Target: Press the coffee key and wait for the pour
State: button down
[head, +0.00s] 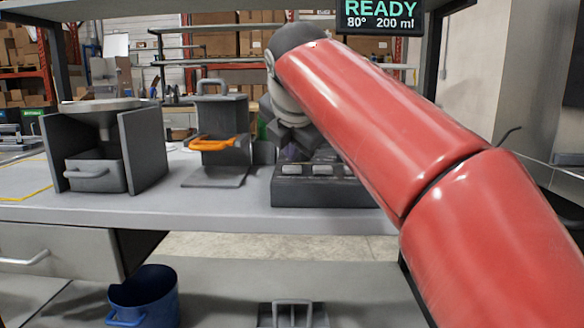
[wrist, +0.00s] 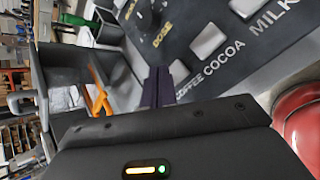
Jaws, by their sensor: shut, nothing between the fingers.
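In the wrist view the dark key panel (wrist: 285,45) carries pale keys labelled COFFEE, COCOA and MILK. The coffee key (wrist: 179,71) is partly hidden behind my gripper (wrist: 158,75), whose dark fingers are shut and empty right beside it. I cannot tell whether they touch the key. In the head view the panel (head: 325,192) stands on the counter, its labels too small to read. My gripper (head: 291,149) hangs low over the panel there, partly hidden by my red arm. The display (head: 380,17) reads READY, 80°, 200 ml. No pour is visible.
Left of the panel stand a grey stand with an orange clamp (head: 212,144) and a grey hopper unit with a drawer (head: 96,174). A blue bucket (head: 145,299) is below the counter (head: 200,210). The wrist view shows a DOSE control (wrist: 151,16) on the panel.

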aim_at(292, 169)
jog(key=shift+f, duration=0.3)
jog(key=shift+f+b, duration=0.35)
jog(key=shift+f, duration=0.15)
dwell(0.5)
dwell(0.4)
jog(key=shift+r+p, duration=0.9)
jog(key=shift+p, duration=0.15)
jog(key=shift+r, duration=0.1)
notch_tip(292, 169, up, 2)
jog(key=p, duration=0.2)
jog(key=shift+r+p, duration=0.25)
jog(key=shift+p, duration=0.15)
jog(key=shift+r, duration=1.15)
